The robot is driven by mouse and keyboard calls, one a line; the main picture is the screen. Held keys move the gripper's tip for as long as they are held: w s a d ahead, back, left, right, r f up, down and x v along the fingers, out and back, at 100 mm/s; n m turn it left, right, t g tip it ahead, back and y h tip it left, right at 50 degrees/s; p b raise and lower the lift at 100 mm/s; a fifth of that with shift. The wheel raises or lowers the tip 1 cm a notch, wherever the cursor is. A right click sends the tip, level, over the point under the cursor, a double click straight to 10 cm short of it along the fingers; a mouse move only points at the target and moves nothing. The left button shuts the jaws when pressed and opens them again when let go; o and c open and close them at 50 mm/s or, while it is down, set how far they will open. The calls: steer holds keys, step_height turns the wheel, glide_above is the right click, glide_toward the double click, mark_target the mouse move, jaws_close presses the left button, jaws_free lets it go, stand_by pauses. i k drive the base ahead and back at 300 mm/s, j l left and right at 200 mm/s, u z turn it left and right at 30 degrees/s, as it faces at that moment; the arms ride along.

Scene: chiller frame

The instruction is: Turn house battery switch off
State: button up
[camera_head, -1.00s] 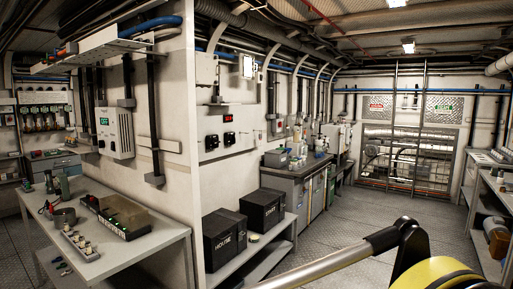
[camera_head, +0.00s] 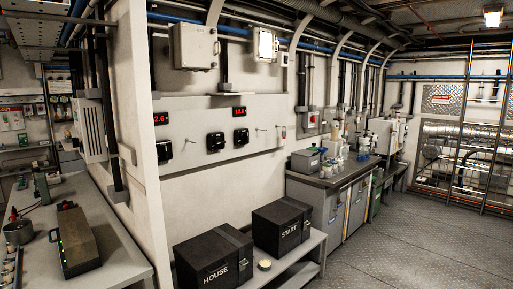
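A pale panel (camera_head: 187,132) on the wall carries several black switches. One switch (camera_head: 163,151) is at the panel's left end, close to the wall corner. A second switch (camera_head: 215,143) and a third switch (camera_head: 241,136) sit side by side further right. A red display (camera_head: 161,118) is above the left switch, and another red display (camera_head: 240,112) is above the right pair. I cannot read labels or switch positions, so I cannot tell which is the house one. A black battery box marked HOUSE (camera_head: 213,262) stands on a low shelf below. My gripper is not in view.
A second black box marked START (camera_head: 290,228) stands beside the HOUSE box on the shelf (camera_head: 312,240). A workbench (camera_head: 110,245) is at the left, past the wall corner. A counter (camera_head: 345,180) stands further right. The floor (camera_head: 420,240) is clear at the right.

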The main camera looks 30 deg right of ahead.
mark_target(164, 152)
steer(key=i+l+u, duration=0.15)
steer(key=i+l, duration=0.3)
steer(key=i, duration=0.25)
steer(key=i+l+u, duration=0.2)
steer(key=i+l, duration=0.3)
steer(key=i, duration=0.15)
